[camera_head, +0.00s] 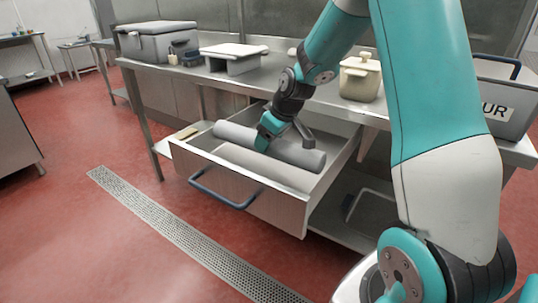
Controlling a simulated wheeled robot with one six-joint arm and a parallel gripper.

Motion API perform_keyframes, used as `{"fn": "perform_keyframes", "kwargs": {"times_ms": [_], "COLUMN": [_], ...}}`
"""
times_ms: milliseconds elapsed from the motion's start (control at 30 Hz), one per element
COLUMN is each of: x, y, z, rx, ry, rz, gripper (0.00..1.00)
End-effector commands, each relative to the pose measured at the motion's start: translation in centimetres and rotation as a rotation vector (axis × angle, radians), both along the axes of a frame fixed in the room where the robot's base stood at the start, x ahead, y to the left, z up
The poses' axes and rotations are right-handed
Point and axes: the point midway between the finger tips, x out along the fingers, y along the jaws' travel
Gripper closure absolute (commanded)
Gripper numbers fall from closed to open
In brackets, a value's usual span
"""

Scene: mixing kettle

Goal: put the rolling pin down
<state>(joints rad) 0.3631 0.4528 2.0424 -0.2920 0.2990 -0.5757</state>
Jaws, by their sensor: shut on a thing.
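A long grey rolling pin (233,132) lies lengthwise inside an open metal drawer (250,197), in the back part of it. My gripper (284,137) reaches down into the drawer from above and is shut on the pin near its middle. The fingers and the teal jaw hide part of the pin. I cannot tell whether the pin touches the drawer floor. A paler grey, long shape (255,166) lies in front of the pin, parallel to it; I cannot tell whether it is a second roll or the drawer's floor.
The drawer has a blue handle (221,194) and sticks out under a steel worktop (285,75). On the worktop stand a grey box (157,42), a small white stand (233,56) and a cream lidded pot (360,80). A lettered grey bin (503,100) is at the right.

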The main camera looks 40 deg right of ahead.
Motion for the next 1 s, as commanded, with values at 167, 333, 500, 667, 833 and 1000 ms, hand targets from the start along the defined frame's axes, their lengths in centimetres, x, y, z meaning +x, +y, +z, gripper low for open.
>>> {"fn": "perform_keyframes", "kwargs": {"times_ms": [167,333,500,667,833,1000], "x": [0.1,0.0,0.1,0.0,0.0,0.0], "y": [0.0,0.0,0.0,0.0,0.0,0.0], "z": [-1.0,-3.4,-4.4,-4.5,-4.5,-4.5], "rx": [0.000,0.001,0.000,0.000,0.000,0.000], "ry": [-0.003,0.000,-0.003,0.001,0.000,0.000], "rz": [0.000,0.000,0.000,0.000,0.000,0.000], "gripper": [0.94,0.94,0.94,0.35,0.14,0.14]}}
